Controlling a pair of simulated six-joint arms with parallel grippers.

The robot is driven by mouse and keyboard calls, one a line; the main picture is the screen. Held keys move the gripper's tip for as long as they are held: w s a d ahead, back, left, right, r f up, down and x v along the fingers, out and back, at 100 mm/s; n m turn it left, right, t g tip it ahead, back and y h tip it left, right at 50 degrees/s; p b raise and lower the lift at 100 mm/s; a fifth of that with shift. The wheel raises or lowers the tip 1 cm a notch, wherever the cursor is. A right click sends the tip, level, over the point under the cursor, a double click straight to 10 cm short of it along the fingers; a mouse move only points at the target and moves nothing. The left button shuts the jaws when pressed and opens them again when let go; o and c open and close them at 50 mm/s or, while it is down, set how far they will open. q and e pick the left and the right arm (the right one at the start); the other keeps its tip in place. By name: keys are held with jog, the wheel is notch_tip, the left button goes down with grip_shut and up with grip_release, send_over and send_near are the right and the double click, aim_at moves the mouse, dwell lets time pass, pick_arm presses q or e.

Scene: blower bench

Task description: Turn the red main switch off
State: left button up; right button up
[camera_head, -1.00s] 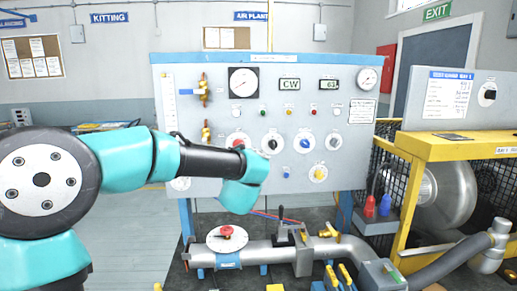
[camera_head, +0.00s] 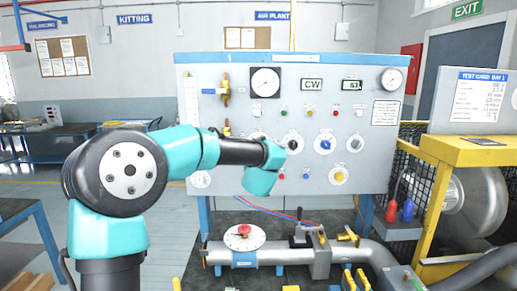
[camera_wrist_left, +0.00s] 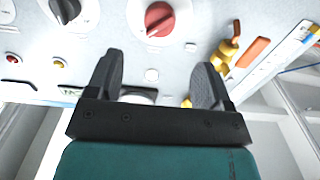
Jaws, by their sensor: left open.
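The red main switch (camera_wrist_left: 159,18) is a red knob on a round white plate on the grey panel. My right gripper is not in view.
A black knob (camera_wrist_left: 67,12) sits beside the red one, and brass fittings (camera_wrist_left: 228,50) stand on the other side. The panel (camera_head: 375,150) carries gauges, lamps and several knobs. Below it runs a pipe (camera_head: 275,252) with a red-handled valve.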

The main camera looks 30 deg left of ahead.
pick_arm(q)
jog(key=x, duration=1)
jog(key=shift+s, duration=0.1)
jog(key=shift+c, duration=0.5)
jog(key=c, duration=0.8)
